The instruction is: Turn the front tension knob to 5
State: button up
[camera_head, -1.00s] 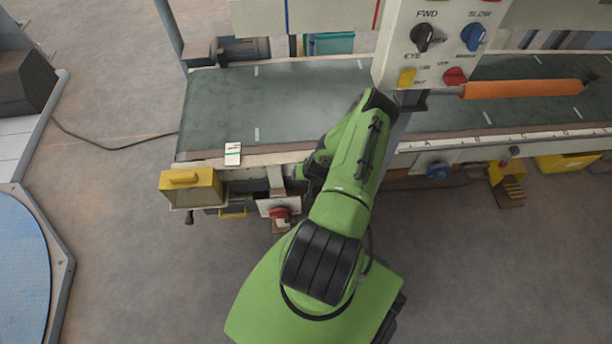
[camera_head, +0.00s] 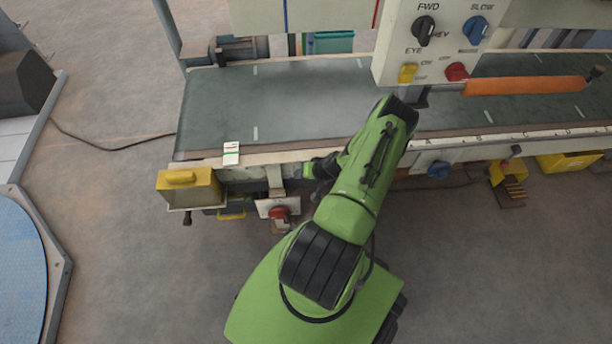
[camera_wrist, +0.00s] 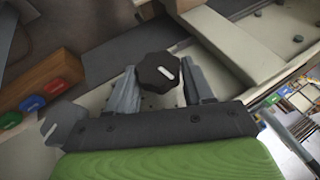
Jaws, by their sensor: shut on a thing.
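In the wrist view a black lobed knob (camera_wrist: 159,71) with a white pointer mark sits between the two grey fingers of my gripper (camera_wrist: 158,88). The fingers are closed on it from both sides. I cannot read a scale or number around the knob in this view. In the head view the green arm reaches to the front edge of the conveyor, and the gripper and the gripped knob cannot be made out clearly there.
The conveyor belt (camera_head: 300,105) lies behind the arm. A control panel (camera_head: 392,50) with a black switch (camera_head: 424,30), a blue switch (camera_head: 473,35) and a red button (camera_head: 457,71) hangs above it. A yellow box (camera_head: 190,187) and a red knob (camera_head: 279,213) are at the front left.

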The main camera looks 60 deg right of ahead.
jog(key=shift+s+f+t+y, duration=0.1)
jog(key=shift+s+t+y, duration=0.05)
jog(key=shift+t+y, duration=0.65)
jog(key=shift+m+t, duration=0.3)
jog(key=o, duration=1)
jog(key=shift+d, duration=0.1)
jog(key=p+v, duration=0.5)
jog(key=v, duration=1)
jog(key=shift+r, duration=0.3)
